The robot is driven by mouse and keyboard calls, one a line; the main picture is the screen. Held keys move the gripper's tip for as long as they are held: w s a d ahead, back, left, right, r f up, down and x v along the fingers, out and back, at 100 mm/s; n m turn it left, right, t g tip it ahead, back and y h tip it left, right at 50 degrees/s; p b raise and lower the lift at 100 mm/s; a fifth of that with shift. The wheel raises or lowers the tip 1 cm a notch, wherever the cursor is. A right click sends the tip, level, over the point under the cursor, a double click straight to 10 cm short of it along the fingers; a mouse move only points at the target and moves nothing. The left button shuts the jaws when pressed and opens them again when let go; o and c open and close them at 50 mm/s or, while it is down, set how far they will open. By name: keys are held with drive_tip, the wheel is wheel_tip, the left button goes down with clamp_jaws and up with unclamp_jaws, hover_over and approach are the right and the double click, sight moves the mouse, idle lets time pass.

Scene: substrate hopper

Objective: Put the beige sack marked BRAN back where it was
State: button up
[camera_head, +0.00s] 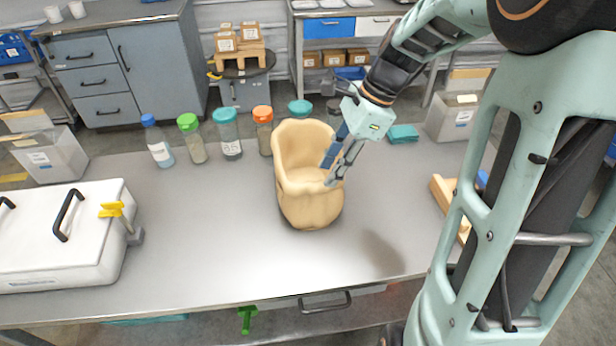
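A beige sack (310,206) with a wide open top stands upright over the middle of the grey table. Its back wall rises higher than its front rim. No BRAN lettering shows on the side facing me. My gripper (328,175) comes down from the upper right, with its fingertips at the sack's right front rim. The fingers overlap the rim in this view, and I cannot tell whether they are closed on it. Whether the sack's base touches the table is also unclear.
Several bottles, including a green-capped one (192,139) and an orange-capped one (263,130), line the table's back edge. A white lidded case (60,240) fills the left end. A wooden piece (446,200) lies at right. The table front (230,262) is clear.

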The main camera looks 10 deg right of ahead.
drive_tip(key=x, duration=0.9)
drive_tip(key=shift+f, duration=0.3)
drive_tip(key=shift+w+f+b, duration=0.1)
drive_tip(key=shift+f+b, duration=0.15)
drive_tip(key=shift+b, duration=0.05)
clamp_jaws()
idle(0.4)
